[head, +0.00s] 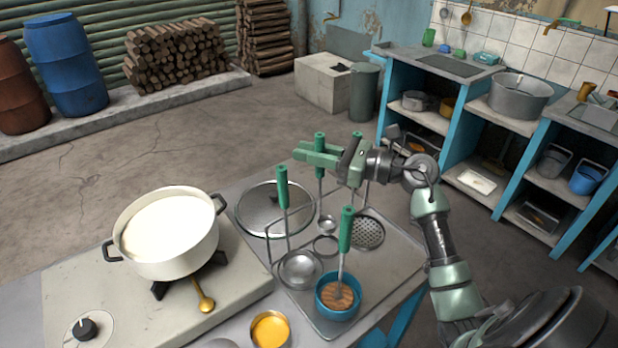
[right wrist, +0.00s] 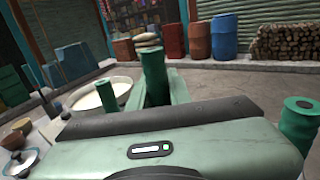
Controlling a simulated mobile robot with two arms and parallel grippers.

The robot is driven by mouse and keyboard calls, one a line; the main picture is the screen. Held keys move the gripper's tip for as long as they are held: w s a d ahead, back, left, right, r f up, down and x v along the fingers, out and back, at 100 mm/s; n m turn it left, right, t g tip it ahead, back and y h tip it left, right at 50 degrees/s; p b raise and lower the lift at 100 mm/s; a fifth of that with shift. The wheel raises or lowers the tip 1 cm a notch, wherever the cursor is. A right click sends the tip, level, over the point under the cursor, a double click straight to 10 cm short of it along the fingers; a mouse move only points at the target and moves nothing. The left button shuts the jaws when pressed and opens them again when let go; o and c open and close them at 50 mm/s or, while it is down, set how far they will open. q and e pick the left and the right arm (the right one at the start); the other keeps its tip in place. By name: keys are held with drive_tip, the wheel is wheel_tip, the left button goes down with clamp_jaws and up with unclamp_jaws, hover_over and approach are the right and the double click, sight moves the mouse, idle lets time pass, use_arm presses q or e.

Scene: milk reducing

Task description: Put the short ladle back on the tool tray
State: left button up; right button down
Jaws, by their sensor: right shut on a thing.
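My right gripper (head: 316,154) is shut on the green handle of the short ladle, upright above the tool tray (head: 392,268). The ladle's small steel bowl (head: 327,224) hangs low over the tray's back part; I cannot tell whether it touches anything. On the tray are a larger ladle (head: 300,268) with a green handle, a skimmer (head: 368,232) and a wire rack with rings (head: 326,245). My left gripper is not in view.
A blue bowl (head: 325,305) holding a green-handled tool stands at the tray's front. A white pot of milk (head: 166,262) sits on the stove at left, with a brass spoon (head: 203,298) beside it. A round lid (head: 258,226) lies behind the larger ladle.

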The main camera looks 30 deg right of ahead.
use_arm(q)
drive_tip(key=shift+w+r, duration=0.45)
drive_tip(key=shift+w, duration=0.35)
use_arm(e)
wheel_tip(320, 180, down, 7)
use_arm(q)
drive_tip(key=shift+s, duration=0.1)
use_arm(e)
drive_tip(key=shift+f, duration=0.15)
drive_tip(key=c, duration=1.3)
unclamp_jaws()
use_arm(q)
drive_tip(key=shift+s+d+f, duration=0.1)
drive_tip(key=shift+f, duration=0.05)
